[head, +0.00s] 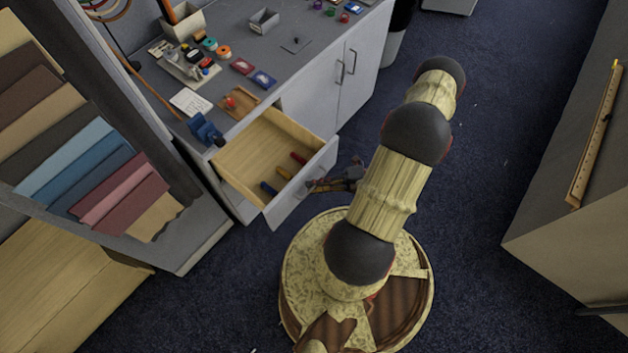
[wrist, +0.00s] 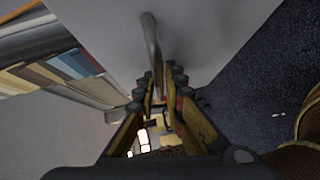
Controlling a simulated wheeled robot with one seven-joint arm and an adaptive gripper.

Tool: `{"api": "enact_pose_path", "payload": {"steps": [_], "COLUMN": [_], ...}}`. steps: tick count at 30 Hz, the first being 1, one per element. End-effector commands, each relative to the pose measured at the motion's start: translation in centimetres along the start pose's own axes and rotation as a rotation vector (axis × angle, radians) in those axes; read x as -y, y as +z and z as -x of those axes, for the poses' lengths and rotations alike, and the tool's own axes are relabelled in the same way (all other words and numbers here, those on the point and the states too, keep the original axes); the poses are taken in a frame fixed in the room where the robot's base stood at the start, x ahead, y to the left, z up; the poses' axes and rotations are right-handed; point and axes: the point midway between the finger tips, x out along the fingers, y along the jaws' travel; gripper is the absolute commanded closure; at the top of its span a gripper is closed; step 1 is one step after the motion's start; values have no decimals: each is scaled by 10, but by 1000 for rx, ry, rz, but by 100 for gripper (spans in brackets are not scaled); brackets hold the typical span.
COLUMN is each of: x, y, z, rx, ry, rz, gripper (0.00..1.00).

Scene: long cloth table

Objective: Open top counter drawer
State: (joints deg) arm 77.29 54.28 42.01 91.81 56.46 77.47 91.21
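The top counter drawer (head: 262,158) is pulled well out of the grey counter in the head view. Its pale wooden inside and light grey front (head: 302,186) show. My gripper (head: 338,180) is at the outer face of that front, small and partly hidden by the drawer front and my arm. In the wrist view, a curved metal handle (wrist: 152,42) on a grey panel runs down between the fingertips of my gripper (wrist: 163,85). The fingers are close together around the handle and look shut on it. The exact contact is hard to see.
The counter top (head: 290,60) holds trays and small items. Cabinet doors (head: 335,80) are closed to the right. Fabric samples (head: 95,170) hang at left. Blue carpet (head: 480,130) is clear at right.

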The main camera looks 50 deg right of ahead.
Motion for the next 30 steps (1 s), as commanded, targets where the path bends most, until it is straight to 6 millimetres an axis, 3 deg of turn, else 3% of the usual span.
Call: {"api": "enact_pose_path", "payload": {"steps": [6,17,23,30], "x": [0,0,0,0], "y": [0,0,1,1], "z": [0,3,30,80], "rx": [-1,0,4,4], "ry": [0,1,0,-1], "rz": [0,1,2,2], "gripper": [75,74,74,74]}}
